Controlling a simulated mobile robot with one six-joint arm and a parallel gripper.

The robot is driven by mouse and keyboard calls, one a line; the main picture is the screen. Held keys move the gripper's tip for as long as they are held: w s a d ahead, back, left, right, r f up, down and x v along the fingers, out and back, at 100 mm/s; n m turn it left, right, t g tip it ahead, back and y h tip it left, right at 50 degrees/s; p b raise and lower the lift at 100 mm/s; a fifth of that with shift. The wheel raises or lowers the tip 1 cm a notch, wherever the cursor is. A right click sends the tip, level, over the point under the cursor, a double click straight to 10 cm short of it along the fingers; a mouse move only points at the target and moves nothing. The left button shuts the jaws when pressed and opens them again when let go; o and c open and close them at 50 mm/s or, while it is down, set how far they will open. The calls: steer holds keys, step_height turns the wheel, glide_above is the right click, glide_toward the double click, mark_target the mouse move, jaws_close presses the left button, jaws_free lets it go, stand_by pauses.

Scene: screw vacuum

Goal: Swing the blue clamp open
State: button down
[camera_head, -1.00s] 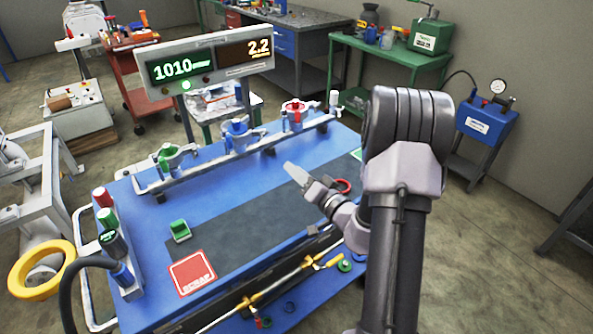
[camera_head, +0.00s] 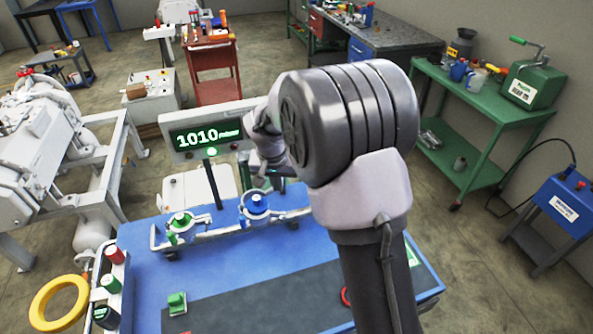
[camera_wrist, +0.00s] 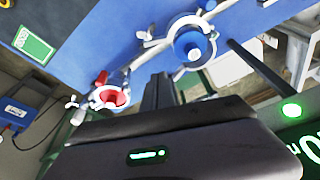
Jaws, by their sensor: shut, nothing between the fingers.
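The blue clamp (camera_head: 257,207) is a metal ring clamp around a blue part, on the rail at the back of the blue table. It also shows in the wrist view (camera_wrist: 191,46), at upper middle, with a wing handle at its left side. I cannot tell whether the clamp is closed. My gripper (camera_wrist: 158,82) is shut and empty, its dark fingers pointing toward the table between the blue and red clamps, apart from both. In the head view, my arm hides part of the gripper behind the table's back edge.
A green clamp (camera_head: 182,224) sits left of the blue one. A red clamp (camera_wrist: 110,97) sits on its other side, hidden by my arm in the head view. The display (camera_head: 210,133) stands behind the rail, close to my wrist.

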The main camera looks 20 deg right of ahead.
mark_target(262, 218)
steer(key=b+x, duration=0.1)
steer(key=x, duration=0.5)
steer(key=w+b+x, duration=0.1)
steer(key=x, duration=0.2)
steer(key=shift+w+a+b, duration=0.15)
steer(key=shift+a+b, duration=0.05)
steer(key=shift+b, duration=0.15)
steer(key=s, duration=0.1)
steer(key=s+a, duration=0.1)
steer(key=s, duration=0.1)
steer(key=shift+s+a+r+b, duration=0.1)
steer(key=shift+s+a+b, duration=0.2)
steer(key=shift+b, duration=0.1)
